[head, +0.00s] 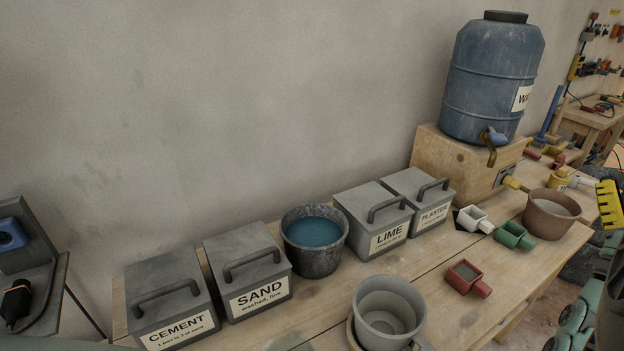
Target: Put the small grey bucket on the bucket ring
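A grey bucket (362,312), open and apparently empty inside, stands upright at the bottom middle of the head view. A tan curved rim (351,336), which looks like the bucket ring, shows at its lower left. The bucket overlaps this rim, and I cannot tell whether it is fully seated in it. A small part sticks out at the bucket's lower right. A yellow ridged piece (609,205) at the right edge looks like part of my gripper, well apart from the bucket. Its fingertips are not clearly shown, so its opening cannot be told.
Lidded boxes marked cement (165,290), sand (243,262), lime (365,212) and plaster (418,195) line the wall. A dark bucket of blue liquid (318,262) stands between. Red (480,288), green (512,235) and white (473,219) scoops lie right, near a brown bucket (548,228).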

